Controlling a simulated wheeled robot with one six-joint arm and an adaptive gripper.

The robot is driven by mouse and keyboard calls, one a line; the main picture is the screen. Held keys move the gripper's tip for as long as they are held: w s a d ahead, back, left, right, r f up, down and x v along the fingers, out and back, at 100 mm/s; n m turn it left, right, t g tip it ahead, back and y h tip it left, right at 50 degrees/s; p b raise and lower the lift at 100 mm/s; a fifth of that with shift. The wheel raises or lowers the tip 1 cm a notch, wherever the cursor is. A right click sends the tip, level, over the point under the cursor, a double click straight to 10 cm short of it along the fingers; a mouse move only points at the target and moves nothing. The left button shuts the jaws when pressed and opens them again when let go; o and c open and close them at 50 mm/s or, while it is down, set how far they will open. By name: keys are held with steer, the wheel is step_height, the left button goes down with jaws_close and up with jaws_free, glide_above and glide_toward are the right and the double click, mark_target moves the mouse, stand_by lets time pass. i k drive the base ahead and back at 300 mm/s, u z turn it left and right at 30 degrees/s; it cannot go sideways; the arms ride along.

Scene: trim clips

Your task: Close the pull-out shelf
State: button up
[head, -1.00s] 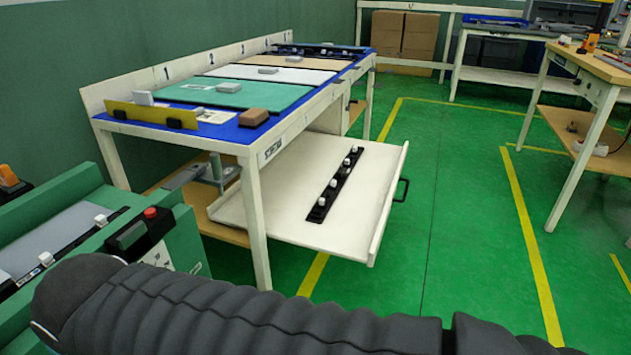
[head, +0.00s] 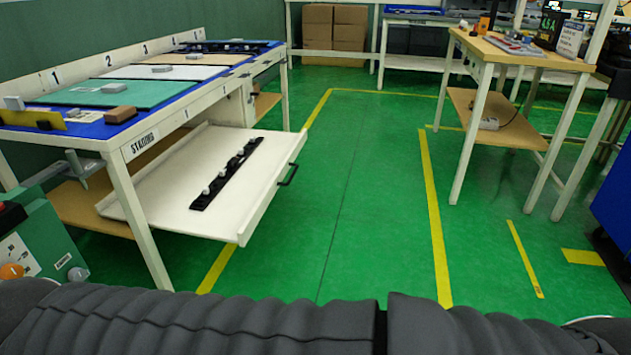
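The white pull-out shelf (head: 170,193) is pulled out from under the staging table (head: 118,148) at the left of the head view. A black handle (head: 288,175) sits on its right-hand front edge. A black strip with several white-topped clips (head: 228,175) lies on the shelf. My arm's dark sleeve crosses the bottom of the view, well short of the shelf. My gripper is not in view.
Green floor (head: 370,200) with yellow lines is clear to the right of the shelf. A wooden-topped workbench (head: 520,52) stands at the right. Cardboard boxes (head: 335,35) stand at the back. A green machine (head: 45,240) is at lower left.

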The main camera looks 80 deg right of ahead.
mark_target(164, 188)
steer(key=k, duration=0.75)
steer(key=z, duration=2.05)
steer(key=i, duration=1)
steer(key=u, duration=0.25)
steer(key=k, duration=0.35)
steer(key=z, duration=0.7)
steer(key=i, duration=1.25)
steer(key=u, duration=0.65)
